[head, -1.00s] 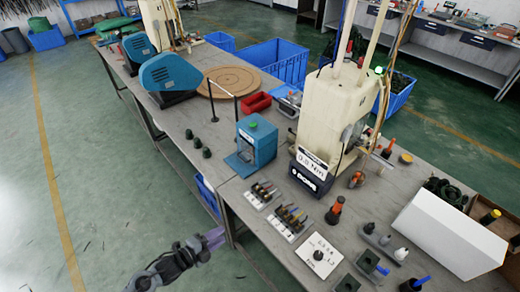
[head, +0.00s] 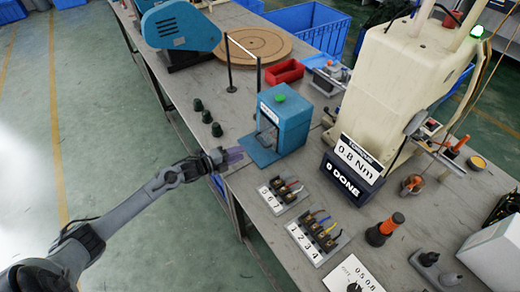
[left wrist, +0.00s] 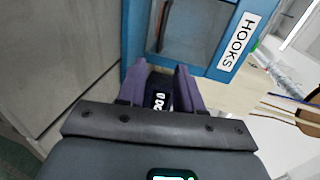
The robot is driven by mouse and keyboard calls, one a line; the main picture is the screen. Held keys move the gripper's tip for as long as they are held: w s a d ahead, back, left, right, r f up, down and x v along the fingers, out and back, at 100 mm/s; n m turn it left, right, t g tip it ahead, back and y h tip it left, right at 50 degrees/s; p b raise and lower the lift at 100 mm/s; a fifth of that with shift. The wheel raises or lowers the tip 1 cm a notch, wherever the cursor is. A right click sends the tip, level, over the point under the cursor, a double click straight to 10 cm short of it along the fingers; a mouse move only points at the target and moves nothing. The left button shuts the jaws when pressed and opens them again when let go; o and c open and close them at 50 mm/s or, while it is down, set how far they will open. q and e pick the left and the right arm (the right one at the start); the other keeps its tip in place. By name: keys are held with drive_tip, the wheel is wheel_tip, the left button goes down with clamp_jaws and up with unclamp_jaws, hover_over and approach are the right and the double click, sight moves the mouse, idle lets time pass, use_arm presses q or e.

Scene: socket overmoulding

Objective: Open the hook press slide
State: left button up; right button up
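The hook press is a blue box (head: 284,125) with a green button on top, standing near the table's front edge. A flat blue plate (head: 258,151) sticks out from its front. In the left wrist view a HOOKS label (left wrist: 238,40) is on its blue frame, beside a grey see-through panel (left wrist: 193,35) with a dark upright bar that may be the slide's handle. My left gripper (head: 238,156) is just in front of the press, at the plate's left side. Its purple fingers (left wrist: 160,75) are apart with nothing held between them. My right gripper is not in view.
Several dark green knobs (head: 206,117) stand left of the press. Numbered connector racks (head: 281,195) lie in front of it.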

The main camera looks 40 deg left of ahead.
sight(262, 145)
use_arm(q)
drive_tip(key=b+x, duration=0.2)
drive_tip(key=x, duration=0.8)
drive_tip(key=shift+w, duration=0.25)
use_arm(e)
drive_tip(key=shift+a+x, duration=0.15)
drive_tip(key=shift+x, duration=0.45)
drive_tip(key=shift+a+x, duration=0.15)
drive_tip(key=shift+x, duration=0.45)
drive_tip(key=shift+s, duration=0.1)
use_arm(q)
clamp_jaws()
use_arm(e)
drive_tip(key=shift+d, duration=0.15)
